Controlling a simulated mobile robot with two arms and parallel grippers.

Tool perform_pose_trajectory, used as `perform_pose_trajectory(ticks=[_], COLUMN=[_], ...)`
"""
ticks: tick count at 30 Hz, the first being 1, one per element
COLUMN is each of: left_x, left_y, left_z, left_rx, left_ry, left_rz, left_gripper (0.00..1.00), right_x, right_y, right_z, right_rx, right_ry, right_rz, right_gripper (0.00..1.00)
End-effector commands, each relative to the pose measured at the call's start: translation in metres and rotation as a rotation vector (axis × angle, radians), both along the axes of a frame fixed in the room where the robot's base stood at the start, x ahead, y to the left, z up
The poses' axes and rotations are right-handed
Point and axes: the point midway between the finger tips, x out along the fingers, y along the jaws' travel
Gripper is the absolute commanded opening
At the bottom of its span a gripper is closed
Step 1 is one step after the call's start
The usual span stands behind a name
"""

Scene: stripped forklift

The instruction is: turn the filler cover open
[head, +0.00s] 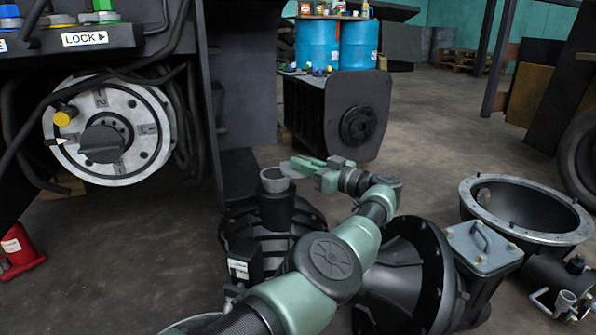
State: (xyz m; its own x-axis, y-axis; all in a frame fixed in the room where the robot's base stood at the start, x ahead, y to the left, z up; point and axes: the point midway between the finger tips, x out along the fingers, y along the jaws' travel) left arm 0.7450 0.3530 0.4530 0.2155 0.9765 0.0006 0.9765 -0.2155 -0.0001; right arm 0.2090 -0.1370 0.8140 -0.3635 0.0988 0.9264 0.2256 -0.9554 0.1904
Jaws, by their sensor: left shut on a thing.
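A black filler neck (277,208) stands upright on a dark ribbed housing (250,233) on the floor, near the middle of the head view. A light grey round piece, seemingly the filler cover (272,181), sits at its top. My left gripper (300,166) comes in from the right side of the neck, its green fingers at the far edge of this piece. It is shut on what seems to be the cover. The fingers and the small size hide the exact grip, and I cannot tell how far the cover is turned. My right gripper is not in view.
A large black bell-shaped housing (410,275) lies close under my left arm. A round flanged housing (525,212) stands at right. At upper left is a dial panel (108,128) with a LOCK label (84,39). Blue barrels (340,45) stand behind a dark block (340,110).

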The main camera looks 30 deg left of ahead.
Motion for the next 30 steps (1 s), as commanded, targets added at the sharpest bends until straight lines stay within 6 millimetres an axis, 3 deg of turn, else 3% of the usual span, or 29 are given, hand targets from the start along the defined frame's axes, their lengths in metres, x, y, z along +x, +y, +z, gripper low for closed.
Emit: perform_pose_trajectory(ticks=[14,15,17,26,30], left_x=[0.000,0.000,-0.001,-0.001,-0.003], left_y=[-0.001,-0.001,-0.001,-0.002,-0.014], left_z=[-0.001,-0.001,-0.001,0.000,0.002], left_rx=[-0.001,-0.001,-0.001,0.000,0.000], left_ry=[0.001,0.001,0.001,0.000,0.003], left_rz=[0.006,0.005,0.006,0.007,0.004], left_gripper=[0.00,0.23,0.36,0.36,0.36], right_x=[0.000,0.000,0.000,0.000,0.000], right_y=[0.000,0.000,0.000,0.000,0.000], right_z=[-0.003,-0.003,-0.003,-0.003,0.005], right_rx=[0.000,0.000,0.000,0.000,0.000], right_ry=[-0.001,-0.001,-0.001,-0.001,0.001], right_rz=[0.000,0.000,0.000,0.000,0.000], right_gripper=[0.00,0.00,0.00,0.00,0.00])
